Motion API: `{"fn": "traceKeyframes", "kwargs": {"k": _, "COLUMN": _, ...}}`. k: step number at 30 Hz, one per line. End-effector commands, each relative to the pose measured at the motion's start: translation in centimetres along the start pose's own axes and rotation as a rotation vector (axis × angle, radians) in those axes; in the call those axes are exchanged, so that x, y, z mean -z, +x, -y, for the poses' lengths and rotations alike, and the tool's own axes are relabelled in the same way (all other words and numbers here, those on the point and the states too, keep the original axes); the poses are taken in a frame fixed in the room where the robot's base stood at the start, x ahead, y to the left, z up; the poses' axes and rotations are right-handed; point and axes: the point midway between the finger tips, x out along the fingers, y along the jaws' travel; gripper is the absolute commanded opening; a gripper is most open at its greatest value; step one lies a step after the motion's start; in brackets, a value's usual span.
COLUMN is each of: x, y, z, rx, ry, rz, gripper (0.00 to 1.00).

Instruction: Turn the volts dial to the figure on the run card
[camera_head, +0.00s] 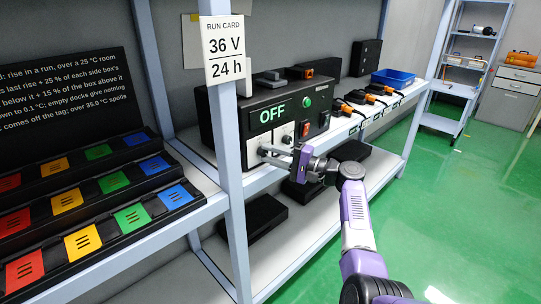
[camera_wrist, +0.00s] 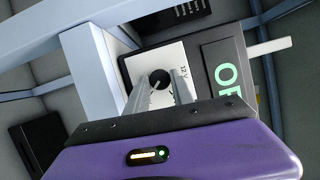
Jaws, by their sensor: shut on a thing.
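The run card (camera_head: 225,50) hangs on the shelf's front post and reads 36 V and 24 h. A black power box (camera_head: 225,120) stands on the shelf behind it, its display (camera_head: 272,114) reading OFF in green. My gripper (camera_head: 264,152) is at the left dial plate on the box's front. In the wrist view my gripper (camera_wrist: 161,85) has its two fingers shut on the round black volts dial (camera_wrist: 158,78). The white plate around the dial shows 12 V beside it. The dial's pointer cannot be made out.
A second dial (camera_head: 287,136), a red switch (camera_head: 305,129) and a green lamp (camera_head: 307,102) sit right of the held dial. The post (camera_head: 233,150) stands close left of my gripper.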

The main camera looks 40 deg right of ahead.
Motion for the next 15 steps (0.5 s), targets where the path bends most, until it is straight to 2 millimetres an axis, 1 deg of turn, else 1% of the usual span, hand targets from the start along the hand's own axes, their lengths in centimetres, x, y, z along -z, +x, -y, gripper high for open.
{"fn": "traceKeyframes", "kwargs": {"k": 14, "x": 0.03, "y": 0.00, "z": -0.05, "rx": 0.005, "ry": 0.013, "rz": -0.002, "gripper": 0.00}}
{"fn": "traceKeyframes", "kwargs": {"k": 15, "x": 0.03, "y": -0.01, "z": -0.05, "rx": 0.005, "ry": 0.013, "rz": -0.002, "gripper": 0.32}}
